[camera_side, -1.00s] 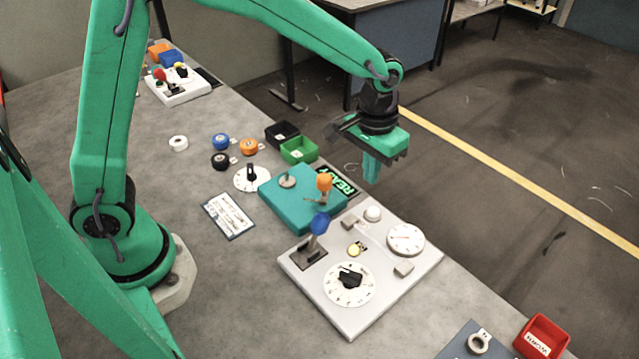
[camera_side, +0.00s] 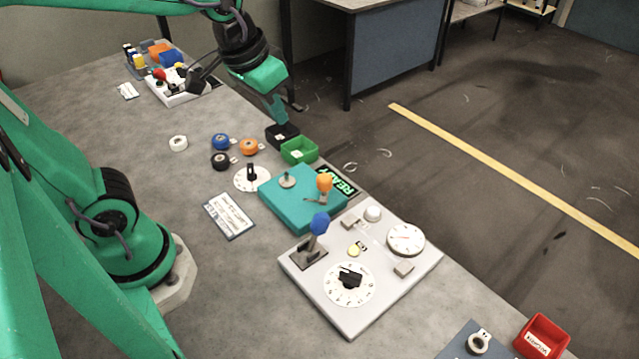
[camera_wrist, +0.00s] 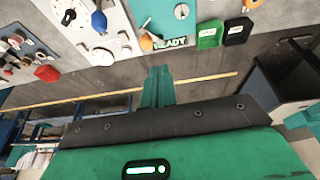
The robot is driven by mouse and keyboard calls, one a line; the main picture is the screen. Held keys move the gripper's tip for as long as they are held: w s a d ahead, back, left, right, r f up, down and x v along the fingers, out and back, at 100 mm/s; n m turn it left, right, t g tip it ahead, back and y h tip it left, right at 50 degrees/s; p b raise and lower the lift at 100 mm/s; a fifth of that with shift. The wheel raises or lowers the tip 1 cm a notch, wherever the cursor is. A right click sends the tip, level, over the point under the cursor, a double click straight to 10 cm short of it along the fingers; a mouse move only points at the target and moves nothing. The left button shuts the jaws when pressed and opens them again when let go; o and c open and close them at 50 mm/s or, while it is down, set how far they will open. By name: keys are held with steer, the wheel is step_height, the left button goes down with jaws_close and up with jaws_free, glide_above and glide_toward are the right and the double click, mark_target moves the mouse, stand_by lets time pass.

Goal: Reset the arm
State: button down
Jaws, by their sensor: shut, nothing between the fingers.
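My gripper (camera_side: 277,110) is shut and empty. In the side view it is at the upper middle, above or beside the black bin (camera_side: 281,136) at the table's far edge; I cannot tell its exact height. In the wrist view its closed green fingers (camera_wrist: 157,86) point towards the table edge and the READY sign (camera_wrist: 171,41). My arm reaches across the back of the table.
A teal block (camera_side: 300,199) with an orange knob and a grey panel (camera_side: 322,309) with a blue-topped lever and dials are on the table. A green bin (camera_side: 298,151) is beside the black one. A red bin (camera_side: 541,337) is at lower right. Colored spools lie mid-table.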

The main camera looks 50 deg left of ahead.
steer(key=s+a+t, duration=0.1)
steer(key=s+a, duration=0.2)
steer(key=s, duration=0.4)
steer(key=shift+a+r+t, duration=0.2)
steer(key=shift+r+t, duration=0.05)
steer(key=shift+t, duration=0.15)
